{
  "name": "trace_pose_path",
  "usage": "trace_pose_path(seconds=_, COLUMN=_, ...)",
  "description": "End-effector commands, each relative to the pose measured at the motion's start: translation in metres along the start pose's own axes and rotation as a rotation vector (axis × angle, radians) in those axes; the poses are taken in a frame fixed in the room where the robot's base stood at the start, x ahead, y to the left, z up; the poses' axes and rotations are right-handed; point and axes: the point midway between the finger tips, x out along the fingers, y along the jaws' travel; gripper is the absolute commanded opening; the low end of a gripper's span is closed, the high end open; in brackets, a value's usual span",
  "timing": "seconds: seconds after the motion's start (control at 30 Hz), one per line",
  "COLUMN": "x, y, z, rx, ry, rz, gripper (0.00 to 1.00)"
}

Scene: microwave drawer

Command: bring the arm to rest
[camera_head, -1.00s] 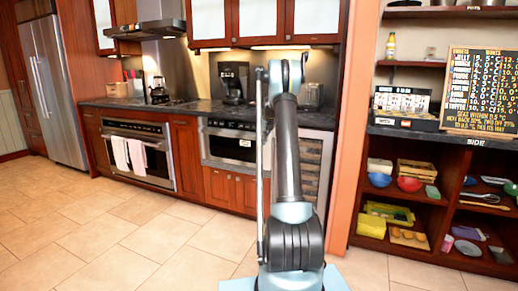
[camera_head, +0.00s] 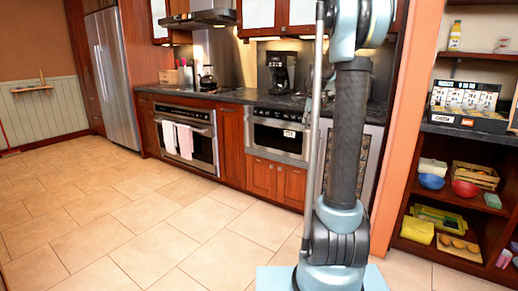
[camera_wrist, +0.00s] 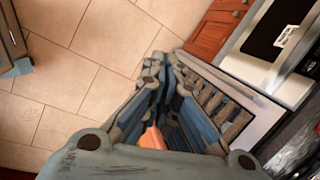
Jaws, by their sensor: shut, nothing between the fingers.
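My gripper (camera_wrist: 158,72) shows in the wrist view with its fingers together and nothing between them. It points down over the tiled floor, with cabinet fronts at the right of that picture. In the head view my arm stands upright right of the middle, its upper part running out of the top of the picture. The gripper itself is not seen in the head view.
The microwave drawer (camera_head: 279,136) is shut under the dark counter (camera_head: 232,95). An oven (camera_head: 188,140) with towels and a fridge (camera_head: 113,75) stand further left. Open shelves (camera_head: 455,205) stand at the right beyond an orange wall edge (camera_head: 409,130). The floor (camera_head: 140,215) at left is clear.

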Motion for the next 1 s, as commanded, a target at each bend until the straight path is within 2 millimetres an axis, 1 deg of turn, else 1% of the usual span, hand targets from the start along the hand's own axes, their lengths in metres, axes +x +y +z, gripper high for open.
trace_pose_path(seconds=0.03, x=-0.007, y=0.017, z=0.0, rx=-0.051, ry=0.003, rz=0.003, gripper=0.0)
trace_pose_path(seconds=0.17, x=-0.021, y=0.057, z=0.0, rx=-0.198, ry=0.01, rz=0.011, gripper=0.0)
trace_pose_path(seconds=0.2, x=-0.025, y=0.069, z=-0.001, rx=-0.243, ry=0.012, rz=0.014, gripper=0.0)
trace_pose_path(seconds=0.37, x=-0.037, y=0.12, z=-0.004, rx=-0.425, ry=0.02, rz=0.026, gripper=0.0)
trace_pose_path(seconds=0.5, x=-0.043, y=0.165, z=-0.008, rx=-0.583, ry=0.025, rz=0.037, gripper=0.0)
trace_pose_path(seconds=0.77, x=-0.045, y=0.248, z=-0.018, rx=-0.879, ry=0.031, rz=0.06, gripper=0.0)
trace_pose_path(seconds=1.0, x=-0.036, y=0.323, z=-0.032, rx=-1.15, ry=0.031, rz=0.085, gripper=0.0)
